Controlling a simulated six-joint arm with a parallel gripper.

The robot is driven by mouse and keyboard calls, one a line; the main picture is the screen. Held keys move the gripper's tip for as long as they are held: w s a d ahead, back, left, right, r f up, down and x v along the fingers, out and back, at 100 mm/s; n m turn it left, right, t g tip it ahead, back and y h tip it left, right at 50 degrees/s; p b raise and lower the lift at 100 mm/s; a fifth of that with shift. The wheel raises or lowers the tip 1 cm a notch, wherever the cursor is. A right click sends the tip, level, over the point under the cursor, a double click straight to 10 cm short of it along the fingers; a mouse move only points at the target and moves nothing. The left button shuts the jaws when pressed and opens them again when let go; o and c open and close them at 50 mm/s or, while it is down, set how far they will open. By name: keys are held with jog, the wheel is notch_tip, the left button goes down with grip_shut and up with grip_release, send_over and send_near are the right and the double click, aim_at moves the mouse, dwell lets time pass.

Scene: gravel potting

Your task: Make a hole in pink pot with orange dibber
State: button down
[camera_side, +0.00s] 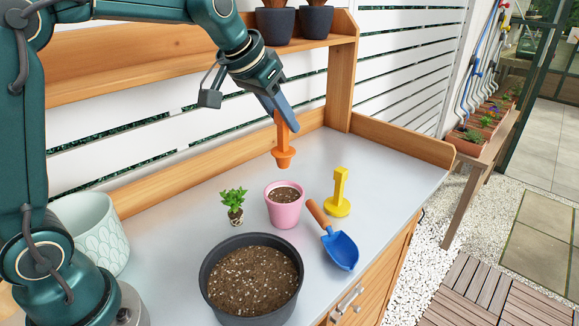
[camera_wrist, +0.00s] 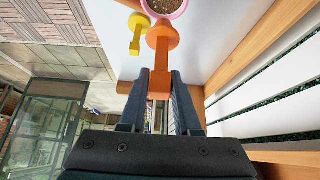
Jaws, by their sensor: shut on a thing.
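The pink pot (camera_side: 284,211) stands upright on the bench, filled with dark speckled soil. Its rim also shows at the top of the wrist view (camera_wrist: 166,14). My gripper (camera_side: 283,114) is shut on the handle of the orange dibber (camera_side: 283,150). The dibber hangs roughly upright in the air above the pink pot, apart from the soil. In the wrist view the dibber (camera_wrist: 161,42) sits between the two fingers (camera_wrist: 159,88) with its wide collar toward the pot.
A yellow tool (camera_side: 338,196) stands right of the pot. A blue trowel (camera_side: 341,249) lies in front of it. A small plant (camera_side: 233,204) stands to the left, with a large dark soil-filled pot (camera_side: 252,279) in front. A patterned planter (camera_side: 95,228) is farther left. The bench's right end is clear.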

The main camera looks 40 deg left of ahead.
aim_at(280, 143)
jog(key=shift+f, duration=3.05)
jog(key=shift+f, duration=1.6)
dwell(3.3)
